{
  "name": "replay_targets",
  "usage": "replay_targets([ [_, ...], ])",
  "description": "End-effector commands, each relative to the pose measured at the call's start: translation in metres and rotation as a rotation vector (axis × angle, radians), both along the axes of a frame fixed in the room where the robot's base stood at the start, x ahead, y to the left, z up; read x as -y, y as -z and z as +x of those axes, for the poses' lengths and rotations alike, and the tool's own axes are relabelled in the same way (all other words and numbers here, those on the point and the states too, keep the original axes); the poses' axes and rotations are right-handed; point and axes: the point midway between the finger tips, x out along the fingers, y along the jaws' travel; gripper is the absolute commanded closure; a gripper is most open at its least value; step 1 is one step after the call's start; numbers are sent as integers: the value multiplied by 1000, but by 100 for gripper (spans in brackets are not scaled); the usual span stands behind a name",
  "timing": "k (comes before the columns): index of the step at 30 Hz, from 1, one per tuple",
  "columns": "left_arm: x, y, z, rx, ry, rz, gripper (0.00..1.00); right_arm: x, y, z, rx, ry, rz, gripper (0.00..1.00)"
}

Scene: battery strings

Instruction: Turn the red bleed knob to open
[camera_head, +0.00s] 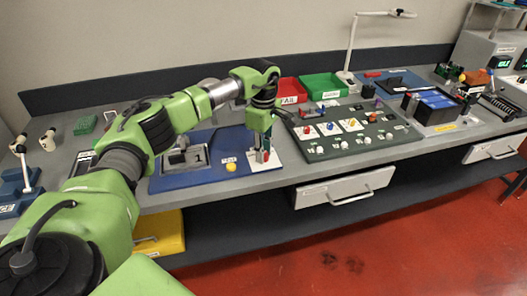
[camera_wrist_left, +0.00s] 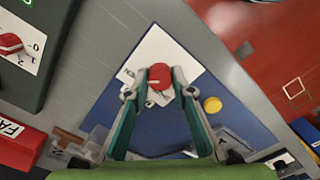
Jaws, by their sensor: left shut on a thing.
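The red bleed knob (camera_wrist_left: 160,76) sits on a white plate (camera_wrist_left: 158,48) at the corner of a blue panel. My left gripper (camera_wrist_left: 160,88) is shut on it, with one fingertip on each side. In the head view the left gripper (camera_head: 263,150) points down over the panel's right end, and the red knob (camera_head: 262,157) shows only a little between the fingers. The plate's markings are partly hidden by the fingers, so the knob's setting cannot be read. My right gripper is in neither view.
A yellow button (camera_wrist_left: 212,105) is close beside the gripper. A dark green board (camera_head: 345,132) with several coloured knobs stands to the right. A red bin (camera_head: 289,91) and a green bin (camera_head: 323,86) are behind. The bench front edge is near.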

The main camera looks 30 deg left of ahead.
Motion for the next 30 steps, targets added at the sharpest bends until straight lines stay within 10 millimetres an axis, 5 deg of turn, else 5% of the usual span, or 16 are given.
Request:
replay_targets([
  [2,0,-2,1,5,-1,-1,99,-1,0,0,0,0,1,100],
  [3,0,-2,1,5,-1,-1,72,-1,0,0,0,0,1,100],
  [5,0,-2,1,5,-1,-1,60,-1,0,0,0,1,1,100],
  [17,0,-5,1,3,-1,0,60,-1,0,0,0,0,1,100],
  [30,0,-88,2,7,-2,0,60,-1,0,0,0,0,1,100],
])
